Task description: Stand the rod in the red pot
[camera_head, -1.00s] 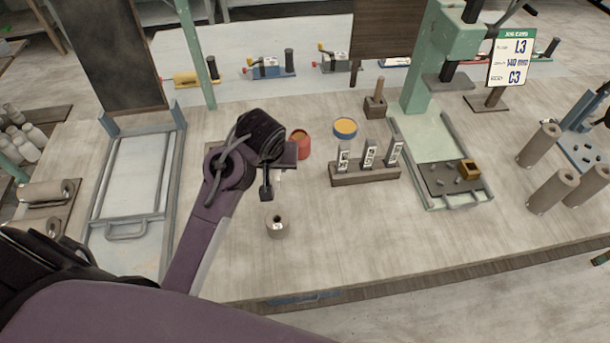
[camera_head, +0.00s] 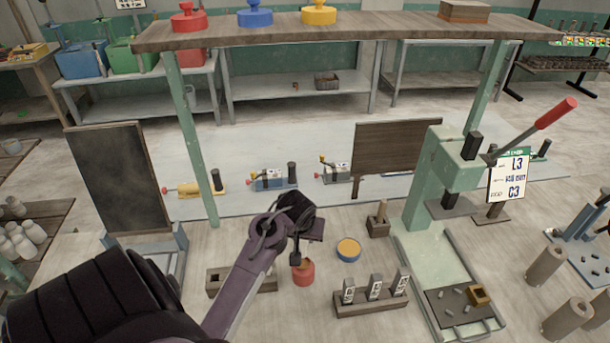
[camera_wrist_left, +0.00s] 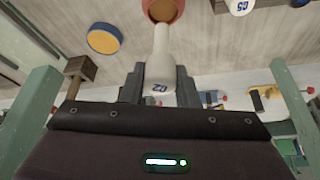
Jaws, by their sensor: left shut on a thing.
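The red pot (camera_head: 303,274) stands on the table near the middle; its orange inside shows at the top edge of the left wrist view (camera_wrist_left: 163,10). My left gripper (camera_head: 295,258) is over the pot in the head view. It is shut on a pale rod-like piece (camera_wrist_left: 160,70) with a dark blue mark on its wide near end. Its narrower far end points at the pot's mouth. I cannot tell whether that end is inside the pot. The held piece is mostly hidden in the head view. My right gripper is not in view.
A yellow-topped blue pot (camera_head: 348,250) and a wooden block holding a wooden peg (camera_head: 379,224) stand right of the red pot. A rack of labelled pieces (camera_head: 370,300) is in front. A green press (camera_head: 440,180) with a red-handled lever stands further right, beside a job card (camera_head: 510,175).

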